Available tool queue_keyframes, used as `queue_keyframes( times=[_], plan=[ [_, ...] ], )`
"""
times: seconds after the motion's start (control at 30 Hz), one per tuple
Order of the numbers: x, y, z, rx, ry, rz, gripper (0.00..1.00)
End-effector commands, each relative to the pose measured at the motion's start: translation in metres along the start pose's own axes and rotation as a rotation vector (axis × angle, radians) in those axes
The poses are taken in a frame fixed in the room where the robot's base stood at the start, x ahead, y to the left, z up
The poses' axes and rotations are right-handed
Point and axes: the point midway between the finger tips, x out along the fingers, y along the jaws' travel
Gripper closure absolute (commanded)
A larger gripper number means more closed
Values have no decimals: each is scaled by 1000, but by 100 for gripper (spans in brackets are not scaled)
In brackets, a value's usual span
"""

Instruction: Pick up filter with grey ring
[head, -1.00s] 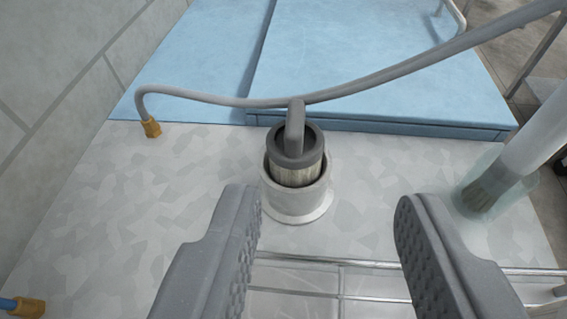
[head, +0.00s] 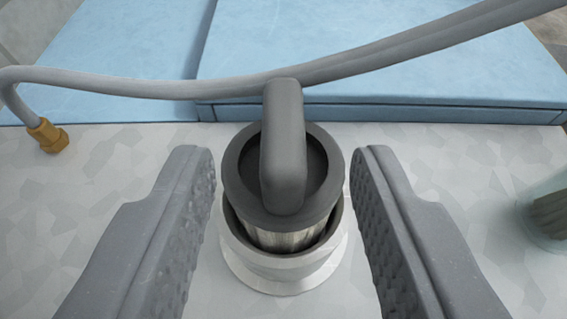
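The filter with the grey ring (head: 237,178) stands in a white round holder (head: 262,275) in the middle of the head view. It has a dark grey ring top with an upright grey handle (head: 283,150) and a pale pleated body that shows just below the ring. My gripper (head: 284,165) is open, with one textured finger on each side of the filter. Gaps show between both fingers and the ring, so neither appears to touch it. The lower part of the filter is hidden inside the holder.
A grey hose (head: 160,86) with a brass fitting (head: 47,136) crosses just behind the handle. A blue box-like surface (head: 400,90) lies beyond. A clear container (head: 548,212) with something dark in it stands at the right edge. The pale speckled surface around the holder is mostly clear.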

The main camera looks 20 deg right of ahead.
Motion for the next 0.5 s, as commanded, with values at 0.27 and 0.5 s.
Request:
queue_keyframes(
  times=[0.27, 0.5],
  plan=[
    [23, 0, 0, 2, -1, -1, 60],
    [46, 0, -1, 1, 0, -2, 60]
  ],
)
